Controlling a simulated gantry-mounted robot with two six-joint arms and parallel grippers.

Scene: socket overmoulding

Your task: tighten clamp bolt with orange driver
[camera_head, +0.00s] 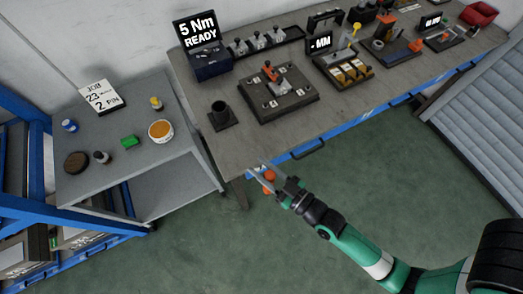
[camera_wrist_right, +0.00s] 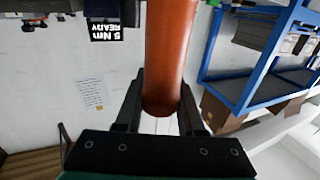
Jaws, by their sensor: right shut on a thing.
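The orange driver (camera_head: 270,175) is in my right gripper (camera_head: 267,178), which is shut on it off the front edge of the workbench. In the right wrist view the driver's thick orange handle (camera_wrist_right: 168,55) stands between the two dark fingers; its tip is not visible there. A dark square fixture (camera_head: 290,107) with an orange-topped clamp (camera_head: 269,71) sits on the bench, further back and apart from the gripper. The clamp bolt itself is too small to make out. My left gripper is not in view.
A display reading "5 Nm READY" (camera_head: 196,31) stands at the bench's back left. A dark cup on a square base (camera_head: 221,114) is left of the fixture. A grey side table (camera_head: 112,165) holds small containers. A blue rail (camera_head: 340,132) runs along the bench front.

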